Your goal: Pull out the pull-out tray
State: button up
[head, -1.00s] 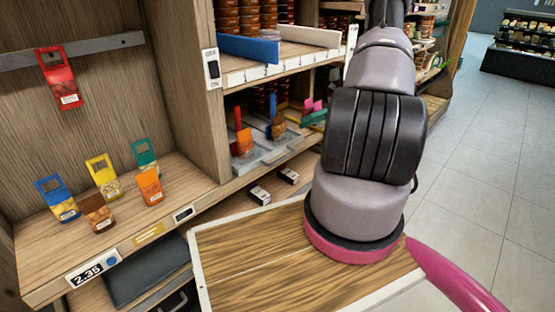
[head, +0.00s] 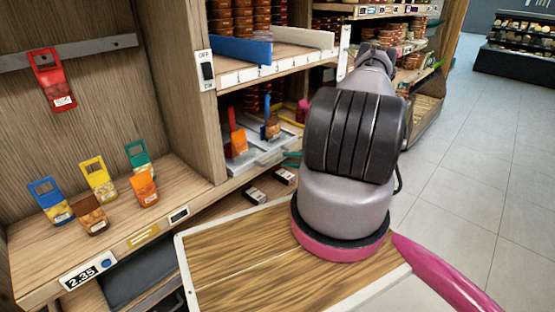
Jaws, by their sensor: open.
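The grey pull-out tray (head: 245,165) lies on the lower shelf, under the shelf with the blue divider. An orange pack with a red upright part (head: 236,140) and a brown pack with a blue upright part (head: 270,122) stand on it. My gripper (head: 291,158) shows only in part, as small teal pieces by the right front of the tray. Its jaws are open. The arm hides the rest of it, and I cannot tell whether it touches the tray.
Several coloured packs (head: 99,178) stand on the wooden shelf at left, and a red pack (head: 52,82) hangs above. Two small dark boxes (head: 255,196) lie below the tray. A wooden post (head: 181,85) stands left of the tray. Tiled floor (head: 475,170) is clear at right.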

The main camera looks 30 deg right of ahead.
aim_at(278, 157)
jog(key=shift+x, duration=2.2)
grip_shut()
